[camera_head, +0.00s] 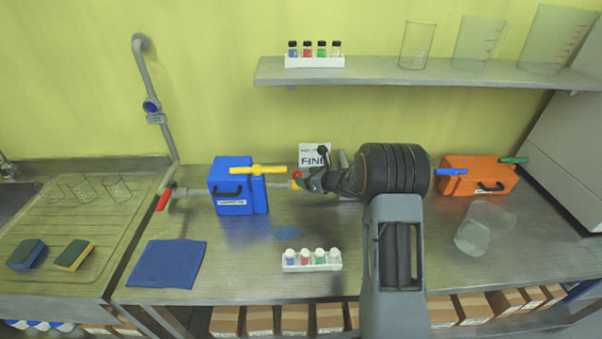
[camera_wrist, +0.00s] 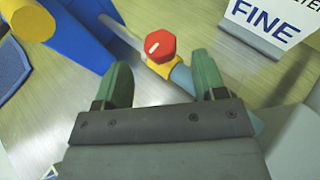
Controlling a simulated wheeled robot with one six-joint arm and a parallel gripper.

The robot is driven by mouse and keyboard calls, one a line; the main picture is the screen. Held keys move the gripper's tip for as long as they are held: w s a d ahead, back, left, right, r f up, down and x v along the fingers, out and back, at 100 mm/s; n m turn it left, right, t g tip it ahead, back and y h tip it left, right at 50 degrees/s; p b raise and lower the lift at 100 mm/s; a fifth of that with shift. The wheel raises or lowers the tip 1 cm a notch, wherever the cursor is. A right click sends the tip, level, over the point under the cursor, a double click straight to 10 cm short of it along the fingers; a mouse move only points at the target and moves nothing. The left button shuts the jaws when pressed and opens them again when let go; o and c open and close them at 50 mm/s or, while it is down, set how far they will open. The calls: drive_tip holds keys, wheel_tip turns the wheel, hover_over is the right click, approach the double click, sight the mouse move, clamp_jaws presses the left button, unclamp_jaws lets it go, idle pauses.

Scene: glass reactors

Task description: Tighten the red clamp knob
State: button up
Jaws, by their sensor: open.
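The red clamp knob (camera_wrist: 160,46) is a red hexagonal cap with a white mark, on a yellow clamp (camera_wrist: 160,70) around a grey-blue pipe. In the wrist view it sits just beyond and between my fingertips, apart from both. My gripper (camera_wrist: 163,72) is open and empty, with one green finger on each side of the knob's line. In the head view my gripper (camera_head: 308,182) is at the yellow clamp (camera_head: 296,181), right of the blue box, and it mostly hides the knob.
A blue box (camera_head: 230,190) with a yellow handle stands left of the clamp. A sign reading FINE (camera_head: 314,156) stands behind. A white vial rack (camera_head: 311,266) is in front. An orange box (camera_head: 470,180) and a clear beaker (camera_head: 480,232) are at right.

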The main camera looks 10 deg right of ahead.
sight(301, 175)
drive_tip(key=shift+p+x, duration=0.4)
drive_tip(key=shift+x, duration=1.5)
drive_tip(key=shift+c, duration=0.3)
drive_tip(key=c, duration=0.9)
drive_tip(key=shift+o, duration=0.2)
drive_tip(key=shift+f+b, duration=0.15)
drive_tip(key=shift+b, duration=0.2)
